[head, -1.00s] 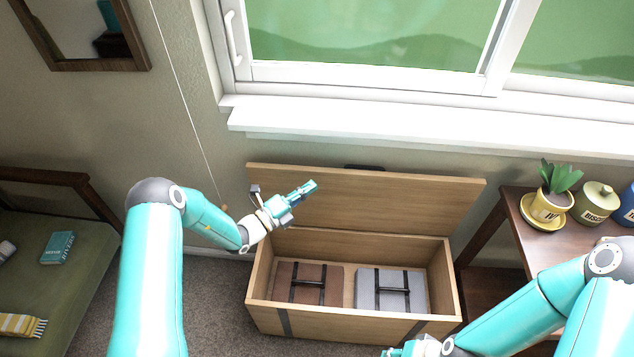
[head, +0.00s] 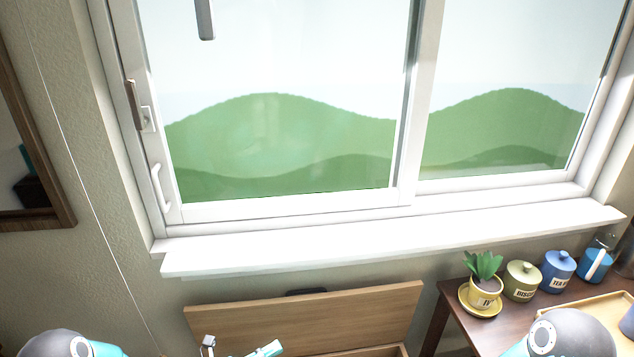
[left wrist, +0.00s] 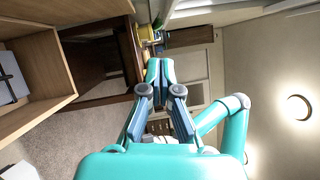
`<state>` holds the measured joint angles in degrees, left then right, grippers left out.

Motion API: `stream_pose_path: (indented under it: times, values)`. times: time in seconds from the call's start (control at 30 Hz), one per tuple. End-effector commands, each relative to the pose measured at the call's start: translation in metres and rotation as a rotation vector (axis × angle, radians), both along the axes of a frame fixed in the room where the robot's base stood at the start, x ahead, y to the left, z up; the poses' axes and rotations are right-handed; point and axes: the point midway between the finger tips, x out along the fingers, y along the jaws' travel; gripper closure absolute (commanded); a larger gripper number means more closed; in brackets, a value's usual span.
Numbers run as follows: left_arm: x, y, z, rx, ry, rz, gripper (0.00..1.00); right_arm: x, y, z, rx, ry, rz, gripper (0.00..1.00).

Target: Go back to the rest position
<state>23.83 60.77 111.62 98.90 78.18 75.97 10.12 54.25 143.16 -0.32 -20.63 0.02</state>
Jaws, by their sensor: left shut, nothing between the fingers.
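My left gripper (head: 264,349) shows at the bottom edge of the head view, in front of the raised lid of a wooden chest. In the left wrist view the left gripper (left wrist: 160,68) has its two fingers together with nothing between them. My right arm shows at the bottom right of the head view and at the right in the left wrist view. I cannot make out the right gripper in either view.
The chest's open lid (head: 300,325) leans below the white windowsill (head: 390,238). At right, a dark table (head: 452,318) bears a potted plant (head: 485,290), canisters (head: 521,281) and a tray (head: 600,322). A framed mirror (head: 40,180) hangs at left.

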Motion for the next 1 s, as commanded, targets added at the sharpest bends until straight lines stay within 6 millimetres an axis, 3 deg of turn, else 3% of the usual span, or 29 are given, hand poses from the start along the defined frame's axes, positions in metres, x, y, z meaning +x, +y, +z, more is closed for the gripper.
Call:
stream_pose_path:
  times: [0.03, 0.1, 0.2, 0.3, 0.43, 0.5, 0.57, 0.7, 0.87, 0.9, 1.0]
  values:
    - [-0.027, -0.028, 0.009, 0.060, -0.004, -0.121, 1.00, 0.000, 0.000, 0.012, 0.000, 0.000, 0.000, 0.63]
    - [-0.071, -0.059, 0.004, 0.176, -0.037, -0.301, 1.00, 0.000, 0.000, 0.019, 0.000, 0.000, 0.000, 0.63]
    - [-0.143, -0.084, -0.011, 0.372, -0.150, -0.577, 1.00, 0.000, 0.000, 0.029, 0.000, 0.000, 0.000, 0.63]
    - [-0.216, -0.082, -0.032, 0.583, -0.368, -0.883, 1.00, 0.000, 0.000, 0.038, 0.000, 0.000, 0.000, 0.63]
    - [-0.280, -0.047, -0.066, 0.820, -0.807, -1.258, 1.00, 0.000, 0.000, 0.046, 0.000, 0.000, 0.000, 0.63]
    - [-0.293, -0.024, -0.083, 0.917, -1.104, -1.427, 1.00, 0.000, 0.000, 0.048, 0.000, 0.000, 0.000, 0.63]
    - [-0.293, -0.007, -0.096, 0.981, -1.376, -1.537, 1.00, 0.000, 0.000, 0.048, 0.000, 0.000, 0.000, 0.63]
    - [-0.269, 0.010, -0.115, 1.078, -1.952, -1.662, 1.00, 0.000, 0.000, 0.046, 0.000, 0.000, 0.000, 0.63]
    - [-0.231, 0.012, -0.118, 1.176, -2.360, -1.690, 1.00, 0.000, 0.000, 0.046, 0.000, 0.000, 0.000, 0.63]
    - [-0.225, 0.013, -0.118, -1.167, 2.354, 1.664, 1.00, 0.000, 0.000, 0.046, 0.000, 0.000, 0.000, 0.63]
    - [-0.223, 0.014, -0.119, -1.134, 2.340, 1.635, 1.00, 0.000, 0.000, 0.046, 0.000, 0.000, 0.000, 0.63]
